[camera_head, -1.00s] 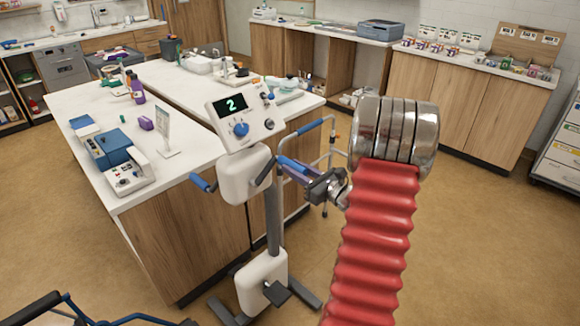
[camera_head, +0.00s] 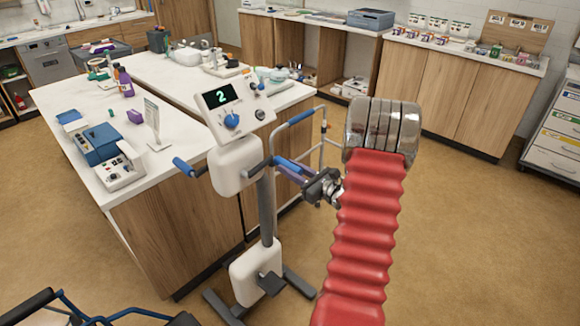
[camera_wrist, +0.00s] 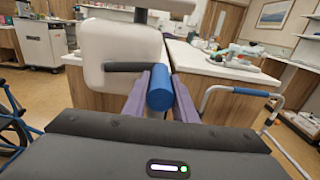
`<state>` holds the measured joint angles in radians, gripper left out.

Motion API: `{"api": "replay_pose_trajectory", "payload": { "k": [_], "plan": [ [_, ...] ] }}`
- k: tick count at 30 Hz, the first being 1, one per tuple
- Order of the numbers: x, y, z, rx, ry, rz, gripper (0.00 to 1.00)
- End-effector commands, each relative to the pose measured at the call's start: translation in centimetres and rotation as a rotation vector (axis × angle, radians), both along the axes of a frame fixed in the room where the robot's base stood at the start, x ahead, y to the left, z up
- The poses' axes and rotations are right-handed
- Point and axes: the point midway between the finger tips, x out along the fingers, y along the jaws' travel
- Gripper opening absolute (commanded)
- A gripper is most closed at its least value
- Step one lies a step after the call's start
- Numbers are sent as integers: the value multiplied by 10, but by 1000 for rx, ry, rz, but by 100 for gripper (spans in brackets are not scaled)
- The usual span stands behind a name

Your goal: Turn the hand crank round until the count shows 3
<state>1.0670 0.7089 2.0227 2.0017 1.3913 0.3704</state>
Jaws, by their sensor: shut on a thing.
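The hand crank machine (camera_head: 236,166) is a white and grey stand on the floor in front of the counter. Its tilted display (camera_head: 222,96) shows a green 2. A blue-gripped crank handle (camera_head: 183,167) sticks out at its left side. My gripper (camera_head: 289,167) is at the right side, shut on the other blue crank handle. In the wrist view that blue handle (camera_wrist: 160,88) lies between my two purple fingers, on a dark crank arm (camera_wrist: 130,66) that runs left to the white housing (camera_wrist: 118,48). The fingers cover part of the handle.
A blue-handled walking frame (camera_head: 312,125) stands just behind my gripper. The white counter (camera_head: 150,178) with blue and white devices (camera_head: 112,160) is close behind the machine. A wheelchair part (camera_head: 60,310) shows at lower left. Open floor (camera_head: 450,240) lies to the right.

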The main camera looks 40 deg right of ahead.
Motion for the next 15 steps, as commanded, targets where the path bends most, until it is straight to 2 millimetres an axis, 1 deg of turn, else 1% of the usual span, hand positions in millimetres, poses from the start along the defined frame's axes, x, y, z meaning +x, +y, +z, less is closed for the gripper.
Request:
{"api": "replay_pose_trajectory", "payload": {
  "k": [5, 8, 12, 15],
  "plan": [
    [-1, 0, -4, 3, 4, -2, 4],
    [-1, 1, -14, 6, 5, -1, 4],
    [-1, 4, -34, 7, 7, 0, 4],
    [-1, 6, -46, 6, 6, 2, 4]
  ]
}}
